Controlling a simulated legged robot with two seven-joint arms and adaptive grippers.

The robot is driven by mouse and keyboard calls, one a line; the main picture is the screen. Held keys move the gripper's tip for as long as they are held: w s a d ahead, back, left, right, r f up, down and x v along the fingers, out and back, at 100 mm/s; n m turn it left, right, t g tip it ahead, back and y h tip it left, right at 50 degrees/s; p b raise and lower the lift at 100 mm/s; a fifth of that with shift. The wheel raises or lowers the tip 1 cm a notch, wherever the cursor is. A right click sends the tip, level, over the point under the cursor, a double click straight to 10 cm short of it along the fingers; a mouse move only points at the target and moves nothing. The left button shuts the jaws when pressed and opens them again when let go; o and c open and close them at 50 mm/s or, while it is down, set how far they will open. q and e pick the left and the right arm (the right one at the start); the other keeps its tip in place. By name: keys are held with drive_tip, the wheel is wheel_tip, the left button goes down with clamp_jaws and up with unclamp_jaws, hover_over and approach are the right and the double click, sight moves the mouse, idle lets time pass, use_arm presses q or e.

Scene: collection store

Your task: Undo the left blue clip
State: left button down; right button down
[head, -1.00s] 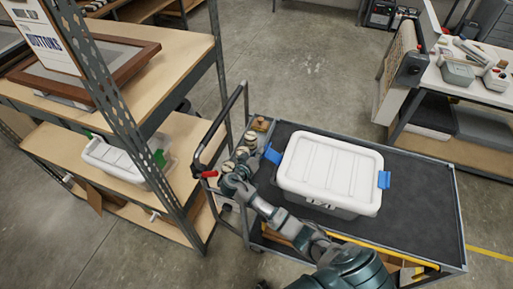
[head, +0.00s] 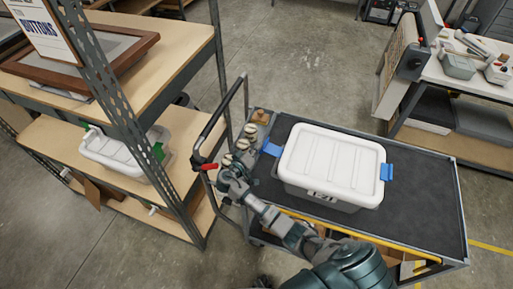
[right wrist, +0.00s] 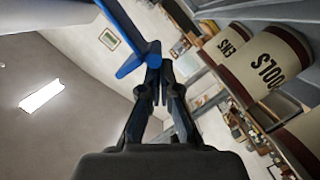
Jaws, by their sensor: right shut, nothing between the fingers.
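The box with a white lid (head: 333,160) and grey body stands on the cart. Its left blue clip (head: 272,149) sticks outward from the lid's left side. The right blue clip (head: 387,172) is at the opposite side. My right gripper (head: 250,178) is just left of and below the left clip in the head view, its fingers hard to make out. In the right wrist view, its fingers (right wrist: 156,82) are shut and empty, right by the blue clip (right wrist: 137,55), which crosses over the tips. I cannot tell whether they touch. My left gripper is out of view.
The cart (head: 420,200) has a dark top and a handle (head: 205,150) at its left end. Labelled cream canisters (right wrist: 272,62) stand close to my right gripper. A shelf rack (head: 190,60) is on the left. A workbench (head: 470,85) is at the upper right.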

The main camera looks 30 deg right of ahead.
drive_tip(key=v, duration=1.2)
